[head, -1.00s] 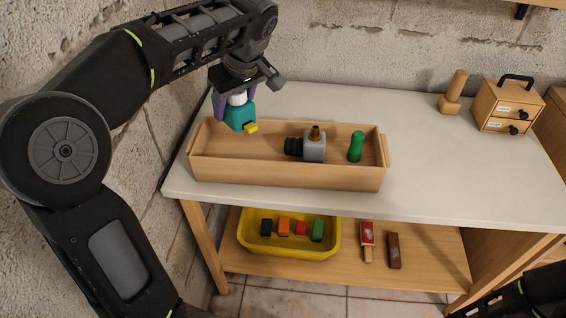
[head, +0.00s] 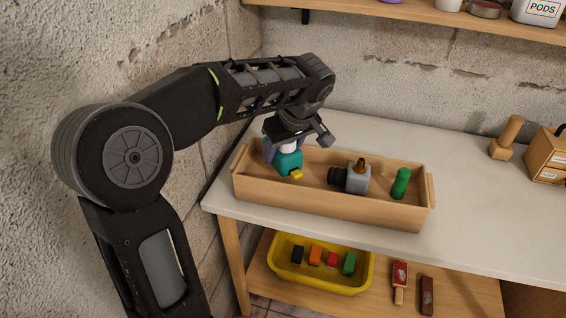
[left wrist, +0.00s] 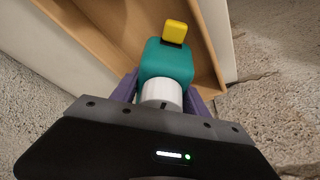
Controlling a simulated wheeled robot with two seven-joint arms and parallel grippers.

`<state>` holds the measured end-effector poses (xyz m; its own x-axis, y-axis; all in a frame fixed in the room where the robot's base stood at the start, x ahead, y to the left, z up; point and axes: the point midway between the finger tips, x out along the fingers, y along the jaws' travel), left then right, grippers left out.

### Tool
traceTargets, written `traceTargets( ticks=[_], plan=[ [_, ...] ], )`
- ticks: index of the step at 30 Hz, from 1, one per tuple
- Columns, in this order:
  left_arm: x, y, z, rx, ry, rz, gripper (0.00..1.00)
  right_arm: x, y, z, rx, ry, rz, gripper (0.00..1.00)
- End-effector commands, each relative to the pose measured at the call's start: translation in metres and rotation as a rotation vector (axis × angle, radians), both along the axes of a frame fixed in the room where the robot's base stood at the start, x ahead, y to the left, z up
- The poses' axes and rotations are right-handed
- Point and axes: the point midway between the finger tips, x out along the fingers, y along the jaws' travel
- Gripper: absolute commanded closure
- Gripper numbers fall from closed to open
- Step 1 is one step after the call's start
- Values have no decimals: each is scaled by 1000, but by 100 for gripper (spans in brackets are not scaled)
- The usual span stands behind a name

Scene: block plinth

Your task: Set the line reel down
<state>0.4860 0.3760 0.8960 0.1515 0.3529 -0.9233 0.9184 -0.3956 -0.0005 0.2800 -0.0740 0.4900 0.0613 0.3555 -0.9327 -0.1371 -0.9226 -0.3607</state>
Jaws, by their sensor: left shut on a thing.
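The line reel (head: 289,163) has a teal body, a white round part on top and a yellow piece (head: 296,174) at its front. My left gripper (head: 284,149) is shut on it from above, with purple fingers on both sides. They hold the reel at the left end of the long wooden tray (head: 320,207). In the left wrist view the teal body (left wrist: 168,62) hangs over the tray's end corner. Whether its underside touches the tray floor is hidden. My right gripper is not in view.
In the tray stand a grey block with a black knob (head: 357,178) and a green peg (head: 400,183). A wooden peg stand (head: 505,140) is farther right. A yellow bin (head: 318,277) is on the lower shelf.

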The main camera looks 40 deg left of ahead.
Motion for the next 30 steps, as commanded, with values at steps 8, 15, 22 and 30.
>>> traceTargets(
  ticks=[8,15,22,30],
  plan=[
    [-1,0,-17,0,2,0,100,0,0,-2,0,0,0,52],
    [0,0,-37,0,0,1,100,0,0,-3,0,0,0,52],
    [0,0,-38,-1,-1,1,100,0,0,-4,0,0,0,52],
    [0,0,-40,-1,0,0,34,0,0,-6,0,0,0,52]
  ],
)
